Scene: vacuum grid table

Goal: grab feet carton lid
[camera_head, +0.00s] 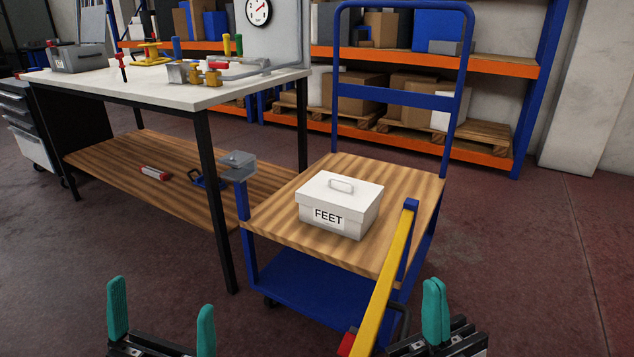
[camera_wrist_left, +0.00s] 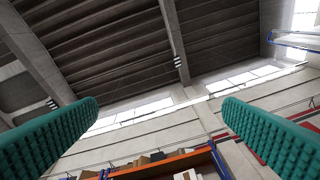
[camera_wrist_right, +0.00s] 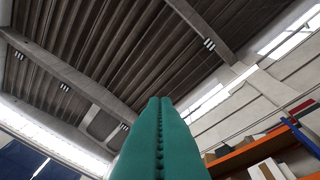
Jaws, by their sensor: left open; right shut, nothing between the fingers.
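The white carton marked FEET (camera_head: 334,222) stands upright on the wooden top of the blue cart. Its lid (camera_head: 330,192) is on it, with a grey loop handle (camera_head: 341,185) on top. My left gripper (camera_head: 161,312) is open and empty at the bottom left, well in front of the cart. My right gripper (camera_head: 435,312) is shut and empty at the bottom right, in front of the cart and apart from the carton. Both wrist views show only fingers against the ceiling, walls and shelving; the carton is in neither.
The cart (camera_head: 265,210) has a tall blue handle frame (camera_head: 400,92) at its back. A yellow bar (camera_head: 386,275) slants up along its front right corner. A grey vise-like block (camera_head: 238,164) sits at its left corner. A workbench (camera_head: 215,92) with tools stands left; shelving (camera_head: 490,62) stands behind.

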